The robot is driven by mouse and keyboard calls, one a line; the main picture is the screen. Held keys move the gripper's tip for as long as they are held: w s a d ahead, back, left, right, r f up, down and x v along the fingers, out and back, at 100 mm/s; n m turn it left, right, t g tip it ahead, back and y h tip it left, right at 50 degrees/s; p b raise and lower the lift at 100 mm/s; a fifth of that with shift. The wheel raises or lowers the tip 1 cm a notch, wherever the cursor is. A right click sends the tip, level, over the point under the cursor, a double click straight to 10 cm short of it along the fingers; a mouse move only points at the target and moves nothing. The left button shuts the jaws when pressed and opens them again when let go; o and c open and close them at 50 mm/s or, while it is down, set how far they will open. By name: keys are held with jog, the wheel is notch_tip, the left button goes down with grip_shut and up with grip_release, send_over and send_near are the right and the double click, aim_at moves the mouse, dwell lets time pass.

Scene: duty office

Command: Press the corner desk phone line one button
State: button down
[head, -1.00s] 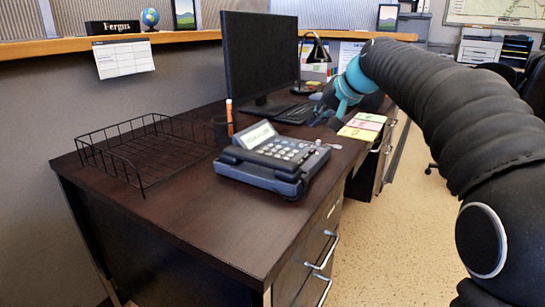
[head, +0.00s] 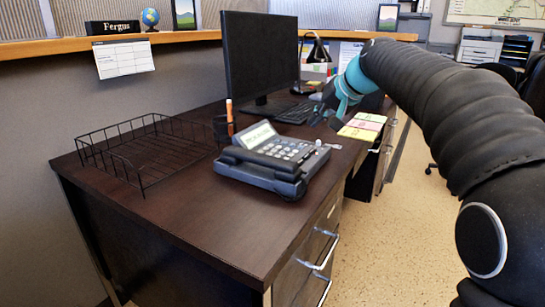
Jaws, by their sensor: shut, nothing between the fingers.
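The dark desk phone (head: 262,178) sits near the front edge of the brown desk (head: 190,212).
A black wire tray (head: 140,180) lies left of the phone. A pen cup (head: 221,130) with an orange pen stands behind it. The monitor (head: 245,60), keyboard (head: 296,113) and coloured notes (head: 362,126) are farther back. The desk's front left is clear.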

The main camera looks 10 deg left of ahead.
jog(key=s+d+f+h, duration=0.2)
jog(key=s+d+f, duration=0.3)
jog(key=s, duration=0.5)
jog(key=s+d+f+h, duration=0.2)
jog(key=s+d, duration=0.4)
jog(key=s, duration=0.4)
jog(key=s+d+f+h, duration=0.1)
jog(key=s+d+f, duration=0.2)
jog(key=s+f, duration=0.4)
jog(key=s+d+f+h, duration=0.1)
jog(key=s+d+f, duration=0.3)
jog(key=s+f, duration=0.3)
jog(key=s, duration=0.3)
jog(key=shift+s+d+g+h, duration=0.2)
jog(key=shift+d+g+h, duration=0.1)
jog(key=shift+g, duration=0.1)
jog(key=shift+d+f, duration=0.1)
